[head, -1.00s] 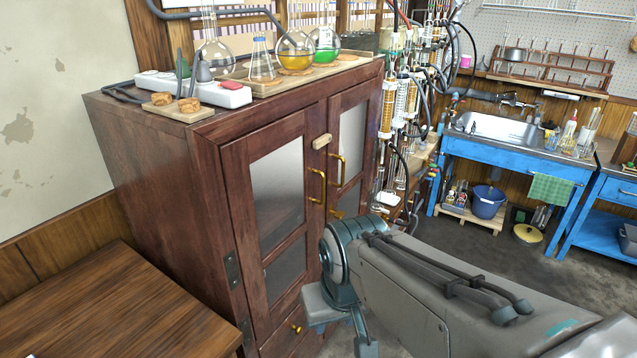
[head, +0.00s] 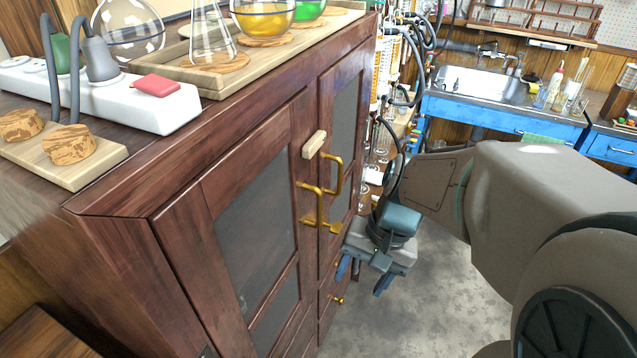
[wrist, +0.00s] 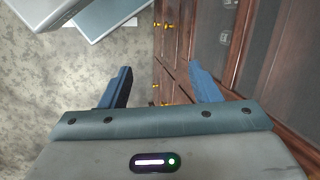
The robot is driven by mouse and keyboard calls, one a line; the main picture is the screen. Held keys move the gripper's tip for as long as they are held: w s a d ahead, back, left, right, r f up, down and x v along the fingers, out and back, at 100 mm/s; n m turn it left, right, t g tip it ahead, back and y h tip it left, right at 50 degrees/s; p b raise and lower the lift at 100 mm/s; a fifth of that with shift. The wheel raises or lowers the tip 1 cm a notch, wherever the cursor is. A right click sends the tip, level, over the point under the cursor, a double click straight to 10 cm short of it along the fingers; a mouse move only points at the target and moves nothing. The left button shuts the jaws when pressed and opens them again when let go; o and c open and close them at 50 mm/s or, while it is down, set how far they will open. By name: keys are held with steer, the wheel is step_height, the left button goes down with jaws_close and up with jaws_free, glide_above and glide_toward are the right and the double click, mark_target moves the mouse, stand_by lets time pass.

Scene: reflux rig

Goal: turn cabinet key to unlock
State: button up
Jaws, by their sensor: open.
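The dark red-brown wooden cabinet (head: 175,225) has two glazed doors with brass handles, one on the left door (head: 318,205) and one on the right door (head: 337,175). A small brass piece (head: 335,227), which looks like the key, sticks out just below the handles; its exact turn angle is too small to tell. My gripper (head: 363,278) is open and empty, its blue fingers pointing down, in front of the right door and lower than the key. In the wrist view the open fingers (wrist: 159,70) show beside the cabinet front (wrist: 175,45); I cannot make out the key there.
Glass flasks, a white power strip (head: 110,95) and cork rings (head: 68,145) stand on the cabinet top. A tubing rig is beyond the cabinet. A blue sink bench (head: 480,108) stands at the back. The grey floor (head: 440,300) in front is clear.

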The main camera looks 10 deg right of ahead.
step_height(320, 180, down, 4)
steer(key=w+f+m+y+b, duration=0.1)
steer(key=w+m+y+b, duration=0.15)
steer(key=m+y, duration=0.2)
steer(key=m+t+y+b, duration=0.6)
steer(key=m+t, duration=0.4)
steer(key=m, duration=0.5)
glide_toward(341, 228)
steer(key=shift+y, duration=0.65)
steer(key=x, duration=0.3)
steer(key=p+x, duration=0.1)
steer(key=x, duration=0.3)
steer(key=f+x, duration=0.1)
steer(key=x, duration=0.3)
steer(key=shift+w+d, duration=0.1)
steer(key=shift+w, duration=0.05)
steer(key=c, duration=1)
